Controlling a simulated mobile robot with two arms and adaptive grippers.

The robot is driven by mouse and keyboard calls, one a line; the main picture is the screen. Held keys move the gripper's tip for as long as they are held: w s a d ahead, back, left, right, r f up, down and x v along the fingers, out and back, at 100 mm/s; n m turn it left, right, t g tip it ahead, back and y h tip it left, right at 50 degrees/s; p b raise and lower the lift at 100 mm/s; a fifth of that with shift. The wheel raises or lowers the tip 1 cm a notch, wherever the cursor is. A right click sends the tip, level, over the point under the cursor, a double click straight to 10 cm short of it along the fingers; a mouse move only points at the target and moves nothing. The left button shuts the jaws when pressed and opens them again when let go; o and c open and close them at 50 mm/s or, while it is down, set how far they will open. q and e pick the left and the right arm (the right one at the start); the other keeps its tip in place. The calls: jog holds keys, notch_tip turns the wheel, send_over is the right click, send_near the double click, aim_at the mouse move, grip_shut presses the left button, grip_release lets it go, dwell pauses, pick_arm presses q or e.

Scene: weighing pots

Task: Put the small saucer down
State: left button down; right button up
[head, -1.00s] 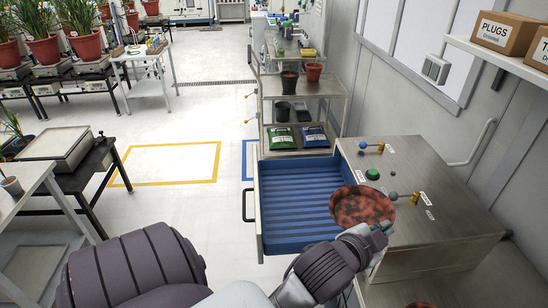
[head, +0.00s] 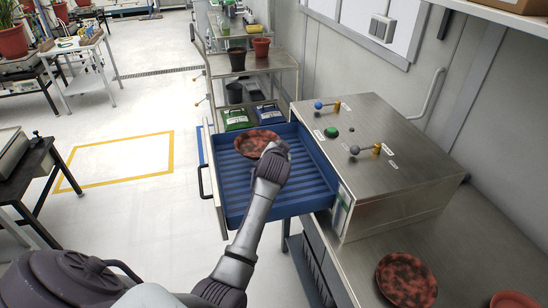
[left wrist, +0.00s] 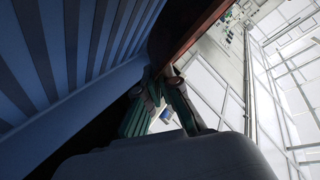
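A mottled red and black saucer (head: 254,142) is in my left gripper (head: 277,151), over the far left part of the open blue drawer (head: 300,200). The gripper covers the saucer's right edge. In the left wrist view the fingers (left wrist: 165,92) are closed on the saucer's reddish-brown rim (left wrist: 196,32), with the drawer's blue ribs at the left. I cannot tell whether the saucer touches the drawer floor. My right gripper is not in view.
The drawer extends from a steel cabinet (head: 385,150) with knobs on top. A larger-looking saucer (head: 406,280) lies on the bench in front, with another (head: 514,300) cut off beside it. A cart (head: 255,62) with pots and green and blue bags stands behind the drawer.

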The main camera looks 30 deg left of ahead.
pick_arm(q)
jog(key=shift+w+a+f, duration=0.25)
jog(key=shift+a+f, duration=0.1)
jog(key=shift+a, duration=0.15)
jog(key=shift+w+a+f, duration=0.25)
jog(key=shift+a+f, duration=0.05)
jog(key=shift+a, duration=0.2)
jog(key=shift+a+f, duration=0.15)
jog(key=shift+f, duration=2)
jog(key=shift+f, duration=0.1)
jog(key=c, duration=1.6)
grip_release()
